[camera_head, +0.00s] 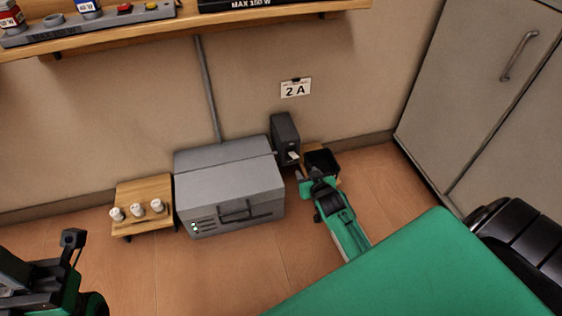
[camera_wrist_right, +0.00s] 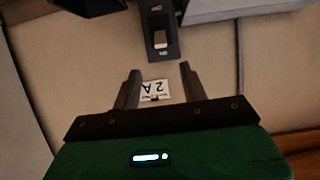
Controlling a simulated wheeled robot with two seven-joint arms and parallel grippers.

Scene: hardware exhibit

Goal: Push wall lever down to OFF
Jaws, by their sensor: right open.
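The wall lever's dark box (camera_head: 284,130) is fixed low on the wall, right of a grey metal case. Its small pale lever (camera_head: 293,155) shows on the front face. The right wrist view, which is upside down, shows the lever (camera_wrist_right: 160,40) on its dark plate with small labels too small to read surely. My right gripper (camera_head: 309,173) is just in front of and below the box, apart from the lever. Its two fingers (camera_wrist_right: 159,68) are open and empty, with the lever beyond the gap. My left arm (camera_head: 45,285) shows at the lower left; its finger state is unclear.
The grey case (camera_head: 228,178) stands close left of the lever box. A small wooden stand (camera_head: 143,190) with white knobs is further left. A "2 A" sign (camera_head: 296,88) hangs above. A shelf (camera_head: 260,15) and grey cabinet (camera_head: 475,80) border the area.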

